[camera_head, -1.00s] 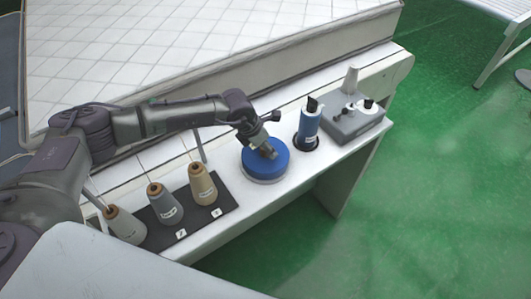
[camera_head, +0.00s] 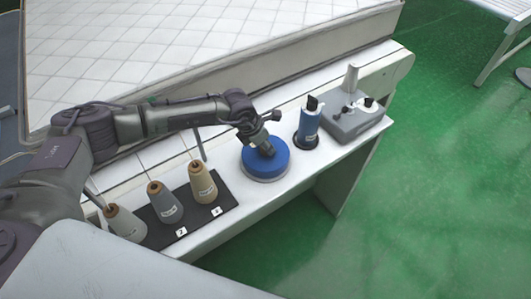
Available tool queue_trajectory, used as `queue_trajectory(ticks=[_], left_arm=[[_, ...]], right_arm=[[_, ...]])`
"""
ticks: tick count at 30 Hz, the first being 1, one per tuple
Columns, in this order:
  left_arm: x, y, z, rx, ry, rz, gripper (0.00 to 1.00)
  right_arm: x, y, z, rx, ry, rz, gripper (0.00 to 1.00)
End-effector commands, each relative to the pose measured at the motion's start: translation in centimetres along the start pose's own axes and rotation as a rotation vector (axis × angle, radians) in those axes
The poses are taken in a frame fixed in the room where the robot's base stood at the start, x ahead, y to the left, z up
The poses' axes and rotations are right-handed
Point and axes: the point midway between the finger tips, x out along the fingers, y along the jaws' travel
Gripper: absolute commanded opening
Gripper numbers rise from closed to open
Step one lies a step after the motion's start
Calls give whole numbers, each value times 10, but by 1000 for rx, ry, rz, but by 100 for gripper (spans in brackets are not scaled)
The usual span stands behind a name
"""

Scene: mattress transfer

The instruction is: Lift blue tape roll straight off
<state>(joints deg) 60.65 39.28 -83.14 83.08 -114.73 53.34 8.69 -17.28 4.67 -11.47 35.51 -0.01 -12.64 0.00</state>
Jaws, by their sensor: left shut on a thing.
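The blue tape roll (camera_head: 272,166) lies flat on a pale round base on the white shelf (camera_head: 235,228), near the middle of the view. My left gripper (camera_head: 267,150) points down at the roll's centre and is shut on it. Its fingertips are partly hidden by the gripper body, so the exact contact is hard to see. I cannot tell a gap between the roll and its base. My right gripper is not in view.
A blue bottle (camera_head: 308,124) and a grey device (camera_head: 355,122) stand to the right. A white quilted mattress (camera_head: 200,45) lies behind. Green floor is open in front and right.

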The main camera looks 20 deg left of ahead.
Motion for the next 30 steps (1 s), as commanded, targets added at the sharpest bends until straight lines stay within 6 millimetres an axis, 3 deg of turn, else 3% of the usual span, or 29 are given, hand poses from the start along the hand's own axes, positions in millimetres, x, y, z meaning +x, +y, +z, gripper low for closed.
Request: queue_trajectory(ticks=[11,30], left_arm=[[-17,1,9,0,-5,0,0],[-127,0,54,1,-6,2,0]], right_arm=[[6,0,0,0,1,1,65],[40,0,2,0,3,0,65]])
